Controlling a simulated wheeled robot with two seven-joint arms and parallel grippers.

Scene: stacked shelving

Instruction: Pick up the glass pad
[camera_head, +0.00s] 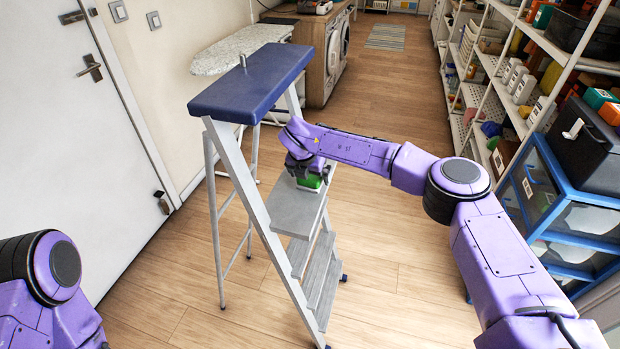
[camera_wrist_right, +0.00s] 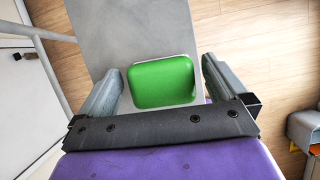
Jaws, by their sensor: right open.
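The glass pad appears as a green rounded rectangle with a pale edge (camera_wrist_right: 161,82) in the right wrist view. It lies on a grey step of the stepladder. In the head view a part of the green pad (camera_head: 310,181) shows below my right gripper (camera_head: 306,172). In the wrist view my right gripper (camera_wrist_right: 160,88) is open, with one finger on each side of the pad and a gap visible on both sides. Whether the fingertips touch the step cannot be told. My left gripper is out of view; only part of my left arm shows at the lower left.
The stepladder (camera_head: 243,165) has a blue top platform (camera_head: 252,80) beside my right gripper and lower grey steps. A white door (camera_head: 70,130) stands at the left. Shelving (camera_head: 500,90) and a blue drawer unit (camera_head: 545,185) stand at the right.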

